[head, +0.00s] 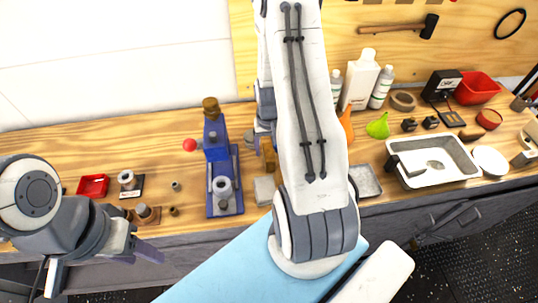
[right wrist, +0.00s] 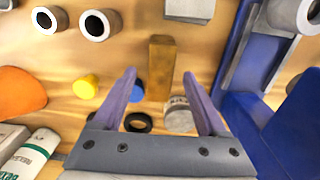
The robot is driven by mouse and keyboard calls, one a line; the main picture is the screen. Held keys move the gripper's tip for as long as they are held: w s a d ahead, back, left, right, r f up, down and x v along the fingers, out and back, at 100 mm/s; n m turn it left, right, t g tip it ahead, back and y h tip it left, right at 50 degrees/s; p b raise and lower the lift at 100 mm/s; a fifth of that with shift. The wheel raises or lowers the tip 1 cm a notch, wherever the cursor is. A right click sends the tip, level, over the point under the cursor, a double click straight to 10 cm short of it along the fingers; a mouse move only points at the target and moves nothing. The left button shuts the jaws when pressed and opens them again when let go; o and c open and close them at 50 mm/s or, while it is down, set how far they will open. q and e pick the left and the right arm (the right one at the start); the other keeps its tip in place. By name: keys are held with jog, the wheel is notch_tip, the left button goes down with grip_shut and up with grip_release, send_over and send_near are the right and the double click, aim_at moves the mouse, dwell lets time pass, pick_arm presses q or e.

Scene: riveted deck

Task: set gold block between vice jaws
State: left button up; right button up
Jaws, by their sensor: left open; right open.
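The gold block (right wrist: 161,68) stands out as a tall brown-gold bar in the right wrist view, lying ahead of and between the fingertips. In the head view the gold block (head: 269,158) shows partly beside my right arm. My right gripper (right wrist: 160,74) is open and empty, its two purple fingers apart; in the head view it is hidden behind the arm. My left gripper (head: 146,250) is open and empty in front of the bench's left part. I cannot make out the vice jaws for certain; a blue bench device (head: 222,165) with grey parts stands left of the block.
The blue device (right wrist: 262,105) closes off the right side of the right wrist view. A grey disc (right wrist: 179,116), a black ring (right wrist: 138,122) and a yellow knob (right wrist: 86,86) lie near the fingers. Bottles (head: 360,80) stand at the back; a white tray (head: 455,148) sits right.

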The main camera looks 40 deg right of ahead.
jog(key=shift+f, duration=0.3)
grip_shut()
jog(key=shift+r, duration=0.1)
